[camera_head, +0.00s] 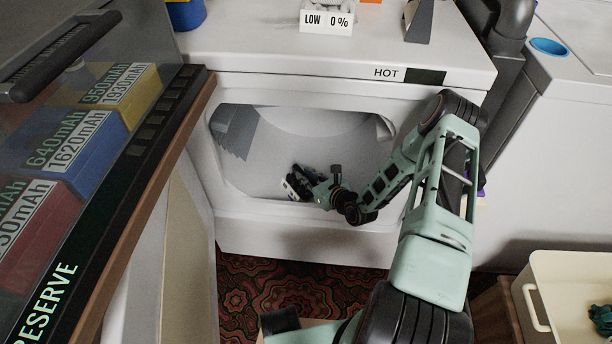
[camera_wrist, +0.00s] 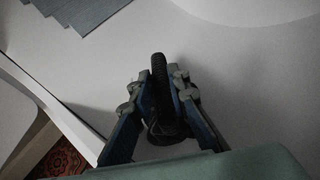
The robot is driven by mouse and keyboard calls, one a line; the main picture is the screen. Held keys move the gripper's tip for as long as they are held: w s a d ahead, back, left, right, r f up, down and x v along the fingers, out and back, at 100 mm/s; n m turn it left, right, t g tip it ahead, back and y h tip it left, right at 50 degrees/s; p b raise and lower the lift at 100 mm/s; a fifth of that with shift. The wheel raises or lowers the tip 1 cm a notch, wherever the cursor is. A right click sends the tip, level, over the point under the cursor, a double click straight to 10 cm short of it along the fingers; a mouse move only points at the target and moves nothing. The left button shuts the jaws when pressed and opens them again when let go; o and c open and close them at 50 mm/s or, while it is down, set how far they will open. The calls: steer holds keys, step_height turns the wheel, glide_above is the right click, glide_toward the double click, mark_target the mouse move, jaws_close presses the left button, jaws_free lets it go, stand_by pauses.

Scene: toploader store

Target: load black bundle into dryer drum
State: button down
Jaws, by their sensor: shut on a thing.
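The white dryer (camera_head: 320,235) stands in the middle of the head view with its front opening facing me. My arm reaches through the opening, and my gripper (camera_head: 296,180) is inside the drum (camera_head: 265,150), low in the opening. In the wrist view my gripper (camera_wrist: 165,90) is shut on the black bundle (camera_wrist: 159,75), a dark rounded thing between the two fingers. The pale drum wall (camera_wrist: 220,65) lies behind it. In the head view the bundle is hard to tell from the dark gripper parts.
Grey stepped fins (camera_head: 238,130) show at the drum's left. A slanted case (camera_head: 120,190) with labelled boxes stands at the left. A cream basket (camera_head: 560,270) with a dark green thing sits at the lower right. Small items stand on the dryer top. Patterned carpet (camera_head: 265,300) lies below.

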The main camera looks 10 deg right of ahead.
steer(key=shift+f, duration=0.2)
steer(key=c, duration=1.8)
jaws_free()
steer(key=shift+o, duration=0.6)
steer(key=shift+o, duration=1.1)
steer(key=v, duration=1.2)
steer(key=shift+r, duration=0.15)
